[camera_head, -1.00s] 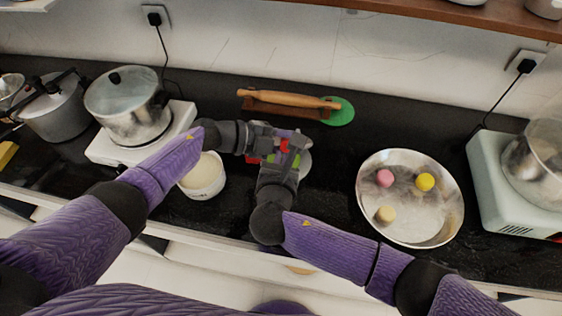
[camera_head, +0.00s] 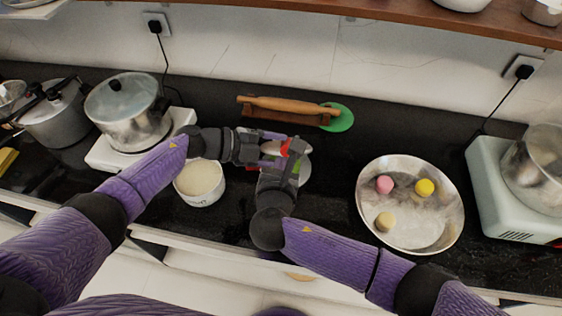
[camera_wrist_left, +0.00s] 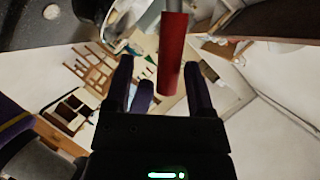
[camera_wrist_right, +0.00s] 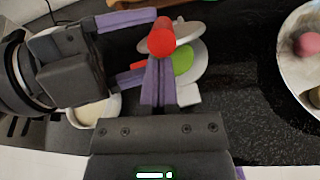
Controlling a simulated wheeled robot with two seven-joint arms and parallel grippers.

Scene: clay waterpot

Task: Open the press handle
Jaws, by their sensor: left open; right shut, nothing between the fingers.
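The press (camera_wrist_right: 190,45) shows in the right wrist view with pale round plates, a green round patch between them and a red handle (camera_wrist_right: 161,38). In the head view the press is mostly hidden by my grippers. My left gripper (camera_head: 280,146) is open beside the handle. In the left wrist view the red handle (camera_wrist_left: 172,55) appears between its two spread fingers, with no clear contact. My right gripper (camera_wrist_right: 158,68) is shut and empty. Its fingertips are just below the handle's end in the right wrist view; whether they touch it I cannot tell.
A white pot (camera_head: 200,182) stands close under my left wrist. A metal bowl (camera_head: 412,235) with several coloured balls is to the right. A rolling pin (camera_head: 290,103) and a green disc (camera_head: 341,118) lie behind. A steamer pot (camera_head: 128,110) is at left.

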